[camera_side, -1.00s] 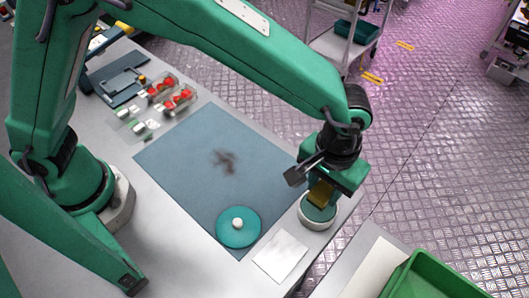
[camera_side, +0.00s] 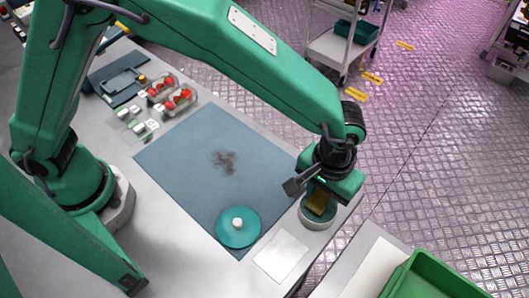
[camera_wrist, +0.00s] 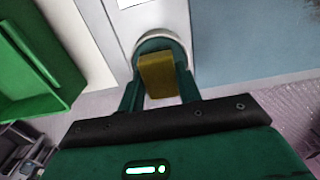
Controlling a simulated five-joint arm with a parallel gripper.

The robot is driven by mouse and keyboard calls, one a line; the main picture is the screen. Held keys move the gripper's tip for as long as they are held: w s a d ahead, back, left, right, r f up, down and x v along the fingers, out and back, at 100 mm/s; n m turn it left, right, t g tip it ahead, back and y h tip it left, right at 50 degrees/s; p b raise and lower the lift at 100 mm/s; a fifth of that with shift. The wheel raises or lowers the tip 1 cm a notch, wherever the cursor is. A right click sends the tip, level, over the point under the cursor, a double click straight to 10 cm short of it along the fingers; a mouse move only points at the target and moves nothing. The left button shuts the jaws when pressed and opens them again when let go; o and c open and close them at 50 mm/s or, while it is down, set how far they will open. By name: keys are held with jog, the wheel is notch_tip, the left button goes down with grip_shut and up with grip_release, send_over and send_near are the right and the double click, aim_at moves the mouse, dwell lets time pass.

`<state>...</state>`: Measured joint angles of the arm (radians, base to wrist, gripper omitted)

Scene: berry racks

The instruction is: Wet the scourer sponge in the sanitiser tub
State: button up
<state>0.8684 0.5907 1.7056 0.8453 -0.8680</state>
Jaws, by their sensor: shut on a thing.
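The yellow-brown scourer sponge (camera_side: 317,203) is held between the fingers of my gripper (camera_side: 319,198), low over and partly inside the mouth of the round sanitiser tub (camera_side: 316,224). The tub has a pale wall and a teal inside, at the mat's right corner. The wrist view shows the sponge (camera_wrist: 160,78) clamped between both green fingers, with the tub's pale rim (camera_wrist: 158,35) beyond it. The sponge's lower end overlaps the tub's inside; I cannot tell whether it touches the liquid.
A teal disc with a white knob (camera_side: 224,236) lies on the blue-grey mat (camera_side: 190,165), which bears a dark smudge (camera_side: 223,162). A white sheet (camera_side: 281,255) lies beside the tub. Berry punnets (camera_side: 173,92) stand at the back. A green crate (camera_side: 425,265) is at lower right.

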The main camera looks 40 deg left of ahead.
aim_at(322, 196)
jog(key=shift+f, duration=0.5)
dwell(1.5)
jog(key=shift+r, duration=3.5)
jog(key=w+a+r, duration=0.2)
jog(key=w+a, duration=0.1)
jog(key=a, duration=0.9)
jog(key=w+a+r, duration=0.3)
jog(key=a, duration=0.9)
jog(key=w+a+r, duration=0.3)
jog(key=a, duration=1)
jog(key=shift+r, duration=0.15)
